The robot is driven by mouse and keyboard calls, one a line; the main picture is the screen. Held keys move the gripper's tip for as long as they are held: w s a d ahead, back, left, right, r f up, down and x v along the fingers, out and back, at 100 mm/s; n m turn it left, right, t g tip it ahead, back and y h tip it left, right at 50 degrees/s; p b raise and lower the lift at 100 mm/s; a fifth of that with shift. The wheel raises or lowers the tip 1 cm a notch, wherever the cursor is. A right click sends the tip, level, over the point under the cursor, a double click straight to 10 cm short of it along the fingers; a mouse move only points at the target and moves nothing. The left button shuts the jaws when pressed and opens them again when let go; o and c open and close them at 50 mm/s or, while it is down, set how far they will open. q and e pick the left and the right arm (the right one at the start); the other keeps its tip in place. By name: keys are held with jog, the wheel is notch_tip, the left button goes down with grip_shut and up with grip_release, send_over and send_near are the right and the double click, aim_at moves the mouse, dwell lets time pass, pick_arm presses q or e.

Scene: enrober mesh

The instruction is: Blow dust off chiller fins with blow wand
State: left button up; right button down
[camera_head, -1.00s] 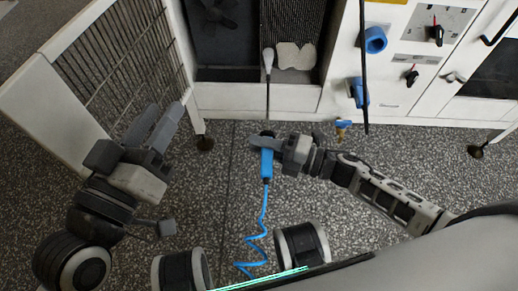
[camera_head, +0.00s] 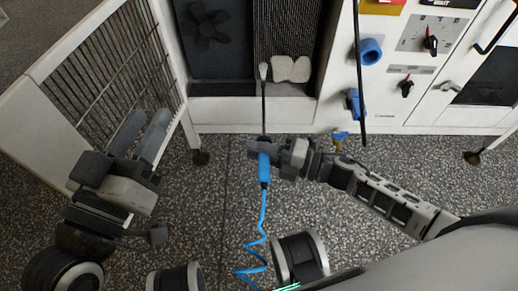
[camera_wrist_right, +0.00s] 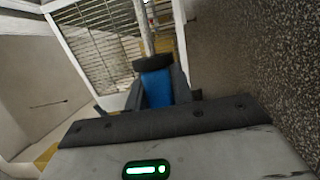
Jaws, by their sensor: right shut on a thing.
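The blow wand has a blue handle (camera_head: 264,170), a thin dark tube and a pale tip (camera_head: 263,72). My right gripper (camera_head: 262,149) is shut around the handle, which also shows between the fingers in the right wrist view (camera_wrist_right: 157,88). The wand points up the picture, with its tip in front of the lower chiller fins (camera_head: 285,28). A pale grey dust patch (camera_head: 291,68) lies at the foot of the fins, just right of the tip. Whether the tip touches anything is unclear. My left gripper (camera_head: 147,120) is empty, its fingers apart, beside the mesh panel.
A coiled blue hose (camera_head: 252,245) hangs from the handle. A white-framed mesh panel (camera_head: 115,60) stands left, a dark fan (camera_head: 208,25) left of the fins. A white cabinet (camera_head: 395,105) with knobs and blue fittings stands right. Speckled floor (camera_head: 225,200) is open between.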

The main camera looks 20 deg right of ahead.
jog(key=shift+d, duration=0.1)
jog(key=s+d, duration=0.3)
jog(key=d, duration=0.7)
dwell(1.1)
jog(key=shift+a, duration=0.1)
dwell(0.5)
jog(key=s+p, duration=0.1)
jog(key=s, duration=0.1)
jog(key=s+a+p, duration=0.1)
jog(key=s, duration=0.1)
jog(key=shift+s+a, duration=0.2)
jog(key=shift+s, duration=0.15)
dwell(0.8)
